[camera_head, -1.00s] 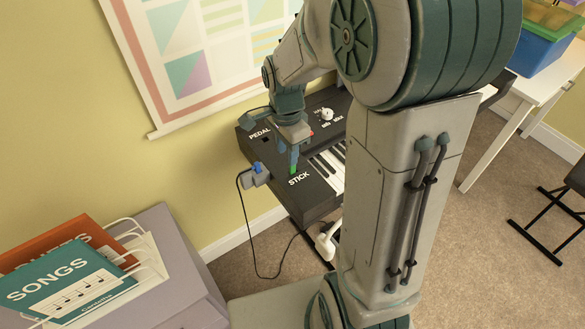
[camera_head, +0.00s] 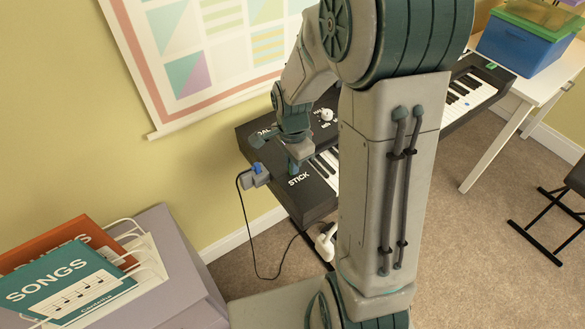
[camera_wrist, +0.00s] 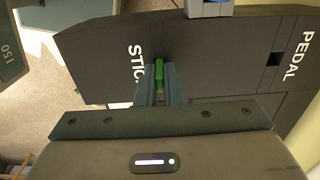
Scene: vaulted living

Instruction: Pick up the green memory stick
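The green memory stick (camera_wrist: 159,76) shows in the wrist view beside the word STICK on the dark keyboard (camera_wrist: 95,65). The two fingers of my gripper (camera_wrist: 160,88) lie close on either side of it. I cannot tell whether they press on it or leave a small gap. In the head view, my gripper (camera_head: 295,163) points down at the keyboard's left end, just above the STICK label (camera_head: 299,180). The stick is hidden there behind the fingers.
A grey plug with a blue top (camera_head: 256,173) and a hanging cable sits at the keyboard's left edge. A small green item (camera_head: 491,66) lies near its right end. A PEDAL label (camera_wrist: 298,55) and a white knob (camera_head: 326,114) are nearby. A songbook rack stands at left.

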